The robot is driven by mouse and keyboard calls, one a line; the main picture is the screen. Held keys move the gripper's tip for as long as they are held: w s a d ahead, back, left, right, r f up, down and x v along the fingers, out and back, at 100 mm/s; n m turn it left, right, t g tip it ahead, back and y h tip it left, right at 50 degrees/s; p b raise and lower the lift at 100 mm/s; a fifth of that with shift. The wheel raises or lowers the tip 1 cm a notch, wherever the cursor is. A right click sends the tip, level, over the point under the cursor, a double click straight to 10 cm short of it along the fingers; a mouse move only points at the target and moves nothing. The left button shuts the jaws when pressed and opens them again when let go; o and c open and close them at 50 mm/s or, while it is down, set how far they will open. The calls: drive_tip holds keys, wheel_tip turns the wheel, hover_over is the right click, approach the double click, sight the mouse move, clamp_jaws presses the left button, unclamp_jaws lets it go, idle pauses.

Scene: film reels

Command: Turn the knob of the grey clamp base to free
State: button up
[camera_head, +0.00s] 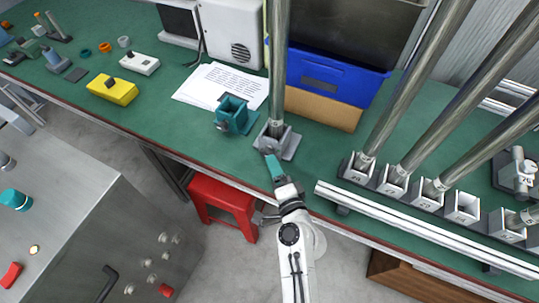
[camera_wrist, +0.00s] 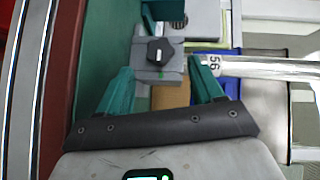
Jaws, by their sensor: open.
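The grey clamp base (camera_head: 291,146) stands on the green bench top near its front edge, with a metal pole (camera_head: 279,60) upright in it. In the wrist view the base (camera_wrist: 146,75) shows between my fingers, with a dark six-sided knob (camera_wrist: 160,51) facing the camera. Whether the knob stands at free or locked cannot be read. My gripper (camera_head: 272,162) is at the front of the base. Its teal fingers (camera_wrist: 160,68) are open, one to each side of the knob's line, with nothing between them. The fingertips appear short of the knob, not touching it.
A teal clamp (camera_head: 234,114) stands just left of the grey base. A blue bin (camera_head: 335,82) and brown box (camera_head: 322,108) are behind right. Several poles in numbered sockets (camera_head: 394,178) stand to the right behind a white rail (camera_head: 420,225). A red stool (camera_head: 222,200) is below the bench edge.

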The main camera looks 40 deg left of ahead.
sight(266, 153)
drive_tip(key=shift+b+x, duration=0.5)
drive_tip(key=shift+x, duration=2.25)
drive_tip(key=c, duration=1.1)
drive_tip(key=shift+o, duration=0.2)
drive_tip(key=shift+r+p, duration=0.2)
drive_tip(key=shift+p, duration=0.45)
